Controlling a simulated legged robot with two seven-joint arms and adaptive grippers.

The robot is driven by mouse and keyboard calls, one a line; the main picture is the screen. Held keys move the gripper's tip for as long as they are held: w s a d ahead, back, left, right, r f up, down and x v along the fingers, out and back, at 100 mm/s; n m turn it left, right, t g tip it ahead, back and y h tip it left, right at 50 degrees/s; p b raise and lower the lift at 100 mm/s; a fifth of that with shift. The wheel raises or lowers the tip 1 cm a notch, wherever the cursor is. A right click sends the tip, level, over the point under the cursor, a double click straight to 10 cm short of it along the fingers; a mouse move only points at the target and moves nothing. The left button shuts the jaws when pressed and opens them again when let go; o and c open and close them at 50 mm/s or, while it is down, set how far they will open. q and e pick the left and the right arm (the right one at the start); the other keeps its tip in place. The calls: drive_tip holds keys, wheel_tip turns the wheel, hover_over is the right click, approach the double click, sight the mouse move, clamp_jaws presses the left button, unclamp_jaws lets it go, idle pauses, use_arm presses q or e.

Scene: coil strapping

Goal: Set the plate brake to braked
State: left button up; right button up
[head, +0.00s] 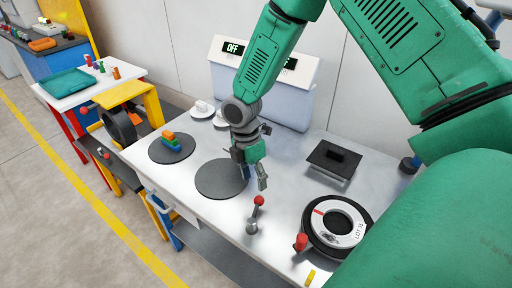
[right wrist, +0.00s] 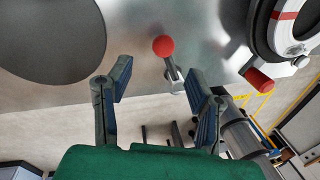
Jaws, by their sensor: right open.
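A small lever with a red ball knob (head: 259,200) stands at the front edge of the metal table, on a grey base (head: 252,227). The dark round plate (head: 221,179) lies flat behind it and to its left. In the right wrist view the red knob (right wrist: 163,46) and its grey stem show between the finger lines, beyond the tips. My right gripper (head: 254,177) is open and empty, above the table beside the plate's right edge and behind the knob. Its fingers (right wrist: 158,83) are spread wide in the wrist view. My left gripper is not in view.
A labelled white and black coil (head: 338,226) with a red handle (head: 301,242) lies to the right. A second dark disc (head: 172,148) bears coloured blocks. A display box reading OFF (head: 234,49) stands at the back.

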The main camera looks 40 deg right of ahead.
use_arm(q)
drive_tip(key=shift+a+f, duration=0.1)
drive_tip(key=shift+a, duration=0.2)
use_arm(e)
drive_tip(key=r, duration=0.3)
drive_tip(key=w+a+r, duration=0.1)
drive_tip(key=shift+r, duration=0.2)
drive_tip(key=shift+d, duration=0.1)
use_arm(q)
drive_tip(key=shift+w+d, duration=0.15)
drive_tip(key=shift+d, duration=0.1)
use_arm(e)
drive_tip(key=shift+d+f, duration=0.1)
drive_tip(key=shift+d, duration=0.15)
drive_tip(key=shift+a, duration=0.15)
